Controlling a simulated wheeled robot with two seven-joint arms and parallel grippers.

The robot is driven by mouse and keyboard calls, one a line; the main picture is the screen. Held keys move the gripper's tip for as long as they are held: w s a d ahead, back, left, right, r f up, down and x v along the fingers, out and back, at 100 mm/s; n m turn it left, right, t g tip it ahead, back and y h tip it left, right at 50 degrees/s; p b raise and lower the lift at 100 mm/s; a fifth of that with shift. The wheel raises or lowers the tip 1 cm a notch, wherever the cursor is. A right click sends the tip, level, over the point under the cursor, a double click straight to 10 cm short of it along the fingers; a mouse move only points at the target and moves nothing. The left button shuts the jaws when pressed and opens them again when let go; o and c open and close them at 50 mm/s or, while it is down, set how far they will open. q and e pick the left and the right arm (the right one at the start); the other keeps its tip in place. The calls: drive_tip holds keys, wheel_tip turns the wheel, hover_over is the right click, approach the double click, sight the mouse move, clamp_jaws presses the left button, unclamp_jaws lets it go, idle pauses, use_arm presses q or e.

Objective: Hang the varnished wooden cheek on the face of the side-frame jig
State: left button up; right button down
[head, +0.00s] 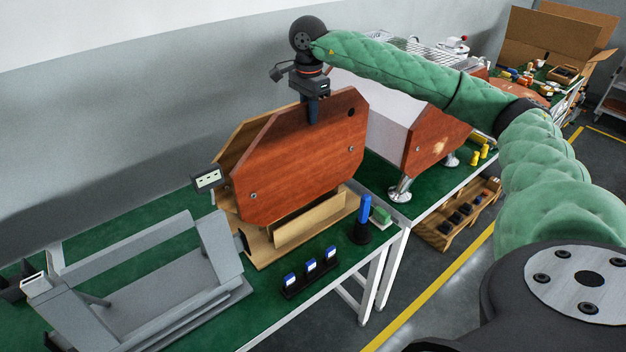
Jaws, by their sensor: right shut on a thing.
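The varnished wooden cheek (300,165) is a red-brown panel with cut corners, a dark hole near its top right and small metal fittings on its face. It stands nearly upright over a light wooden rack (318,220); I cannot tell whether it touches the rack. My right gripper (313,112) comes down from above and is shut on the cheek's top edge. A paler wooden panel (226,148) shows behind the cheek, mostly hidden. A grey frame (217,248) with sloping uprights, seemingly the side-frame jig, stands to the left, clear of the cheek. My left gripper is not in view.
On the green table stand a blue-handled tool (364,212) in a dark holder and several blue-topped pieces (311,265). A machine with a similar red-brown side (434,142) stands on the farther table. A wall (130,120) runs behind.

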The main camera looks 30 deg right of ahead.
drive_tip(key=shift+r+p, duration=0.8)
drive_tip(key=shift+r, duration=2.2)
